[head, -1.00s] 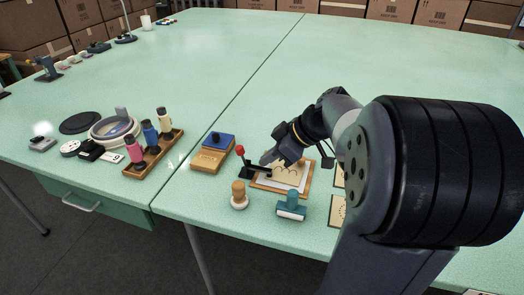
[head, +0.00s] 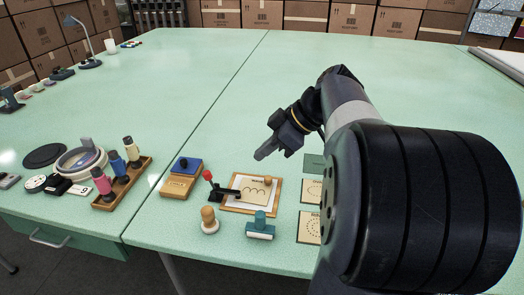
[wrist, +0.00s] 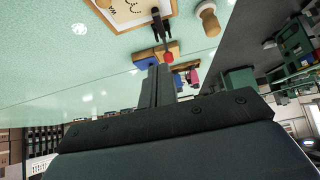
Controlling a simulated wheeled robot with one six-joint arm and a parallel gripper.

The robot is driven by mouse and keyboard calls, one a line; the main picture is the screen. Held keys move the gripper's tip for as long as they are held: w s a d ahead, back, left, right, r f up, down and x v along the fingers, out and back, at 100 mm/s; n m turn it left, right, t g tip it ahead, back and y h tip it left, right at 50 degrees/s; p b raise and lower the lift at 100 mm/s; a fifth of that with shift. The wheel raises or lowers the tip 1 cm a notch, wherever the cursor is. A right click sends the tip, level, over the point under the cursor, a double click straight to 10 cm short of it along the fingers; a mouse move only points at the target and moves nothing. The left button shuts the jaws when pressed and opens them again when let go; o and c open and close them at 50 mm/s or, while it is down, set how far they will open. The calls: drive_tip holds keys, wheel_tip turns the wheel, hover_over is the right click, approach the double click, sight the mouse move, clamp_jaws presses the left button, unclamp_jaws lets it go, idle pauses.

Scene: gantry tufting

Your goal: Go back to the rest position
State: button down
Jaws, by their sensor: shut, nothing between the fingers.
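My gripper (head: 264,153) is raised above the green table (head: 215,110), behind the wooden-framed board. Its fingers are together with nothing between them. In the wrist view the shut fingers (wrist: 158,87) reach toward the wooden block and the red-knobbed lever. The framed board (head: 232,205) holds a cream sheet with curved marks and a small wooden knob (head: 268,181). A black lever with a red knob (head: 207,175) stands at its left edge. My gripper is apart from all of these.
A wooden stamp (head: 208,220) and a teal-handled tool (head: 260,226) stand in front of the board. A blue pad on a wooden block (head: 180,178) and a bottle rack (head: 127,185) are to the left. Pattern cards (head: 309,191) lie right. The table behind is clear.

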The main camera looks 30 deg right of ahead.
sight(210, 175)
idle(0.3)
